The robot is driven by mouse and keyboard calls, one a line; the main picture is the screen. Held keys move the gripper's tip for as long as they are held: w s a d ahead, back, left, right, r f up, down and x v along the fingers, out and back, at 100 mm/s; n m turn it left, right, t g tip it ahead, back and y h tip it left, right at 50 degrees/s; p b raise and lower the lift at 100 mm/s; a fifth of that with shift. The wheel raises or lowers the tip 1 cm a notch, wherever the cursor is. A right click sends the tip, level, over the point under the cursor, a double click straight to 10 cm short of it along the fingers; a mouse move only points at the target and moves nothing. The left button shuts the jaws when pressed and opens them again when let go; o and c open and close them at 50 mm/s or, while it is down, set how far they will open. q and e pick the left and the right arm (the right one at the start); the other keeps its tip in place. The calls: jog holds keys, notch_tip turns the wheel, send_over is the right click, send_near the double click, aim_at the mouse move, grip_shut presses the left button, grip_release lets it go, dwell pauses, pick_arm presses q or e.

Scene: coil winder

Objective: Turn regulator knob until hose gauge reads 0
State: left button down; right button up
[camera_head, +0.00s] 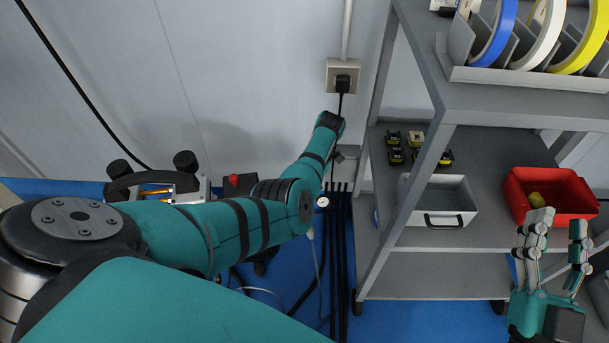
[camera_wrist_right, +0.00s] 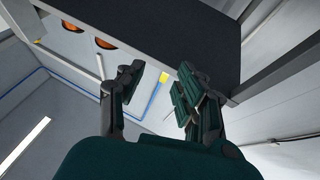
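A small round gauge with a white face (camera_head: 322,202) shows beside my left arm, near the dark hoses by the wall; its reading is too small to tell. A red knob (camera_head: 234,181) sits on a dark box behind my left arm; I cannot tell whether it is the regulator knob. My left arm reaches across toward the wall below the socket, and no left gripper fingers can be made out. My right gripper (camera_head: 558,224) is open and empty in front of the red bin. Its spread fingers also show in the right wrist view (camera_wrist_right: 159,80).
A grey shelf rack (camera_head: 490,112) stands on the right, with coloured spools on top. It holds a grey bin (camera_head: 438,218), a red bin (camera_head: 549,211) and small yellow-black items. A wall socket (camera_head: 342,76) has a plugged cable. Dark hoses (camera_head: 338,270) run over blue floor.

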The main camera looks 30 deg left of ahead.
pick_arm(q)
jog(key=shift+n, duration=0.3)
pick_arm(e)
jog(key=shift+s+r+t, duration=0.25)
jog(key=shift+r+t, duration=0.05)
jog(key=shift+r, duration=0.1)
pick_arm(q)
jog(key=c, duration=1)
grip_release()
jog(key=v, duration=1.2)
jog(key=shift+a, duration=0.1)
